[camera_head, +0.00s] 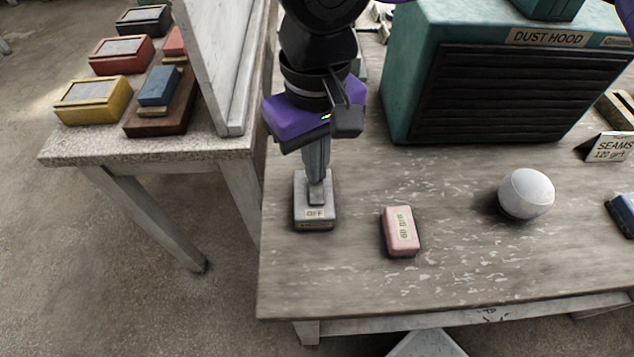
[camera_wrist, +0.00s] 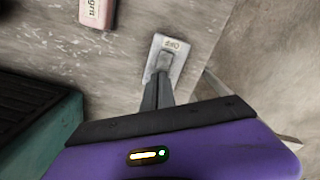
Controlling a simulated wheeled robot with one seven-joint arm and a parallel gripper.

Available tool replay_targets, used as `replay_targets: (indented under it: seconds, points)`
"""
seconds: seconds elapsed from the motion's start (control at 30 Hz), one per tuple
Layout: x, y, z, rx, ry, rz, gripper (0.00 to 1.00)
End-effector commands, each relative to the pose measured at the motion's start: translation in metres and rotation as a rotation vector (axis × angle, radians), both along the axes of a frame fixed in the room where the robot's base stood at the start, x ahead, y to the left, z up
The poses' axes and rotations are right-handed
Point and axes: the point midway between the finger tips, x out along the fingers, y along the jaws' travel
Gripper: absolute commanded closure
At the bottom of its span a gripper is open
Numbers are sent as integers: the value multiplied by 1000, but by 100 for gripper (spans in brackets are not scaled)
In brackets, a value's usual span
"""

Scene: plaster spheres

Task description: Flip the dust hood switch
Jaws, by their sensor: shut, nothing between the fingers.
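The switch box (camera_head: 314,215) is a small grey block on the worktable, with a plate reading OFF on its near end. It also shows in the wrist view (camera_wrist: 176,45), with the OFF plate at its far end. My gripper (camera_head: 317,185) points down over the switch box with its fingers together and nothing held. In the wrist view the fingertips (camera_wrist: 161,70) overlap the box near its middle; I cannot tell whether they touch it. The lever is not clearly visible behind the fingers. The teal dust hood (camera_head: 410,60), with dark slats and a DUST HOOD label, stands at the back.
A pink grit block (camera_head: 402,231) lies just right of the switch box. A white sphere (camera_head: 526,193), a SEAMS card (camera_head: 608,147) and a blue block (camera_head: 621,213) are farther right. A side table (camera_head: 75,146) holds coloured boxes at left, beside an upright white panel (camera_head: 222,60).

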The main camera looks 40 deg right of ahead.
Motion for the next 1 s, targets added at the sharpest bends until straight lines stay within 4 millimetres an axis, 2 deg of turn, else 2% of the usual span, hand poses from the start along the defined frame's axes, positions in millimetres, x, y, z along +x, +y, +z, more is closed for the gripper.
replay_targets:
  seconds: [0.63,1.0]
  points:
    - [0,0,-7,0,0,0,100]
    - [0,0,15,0,0,0,100]
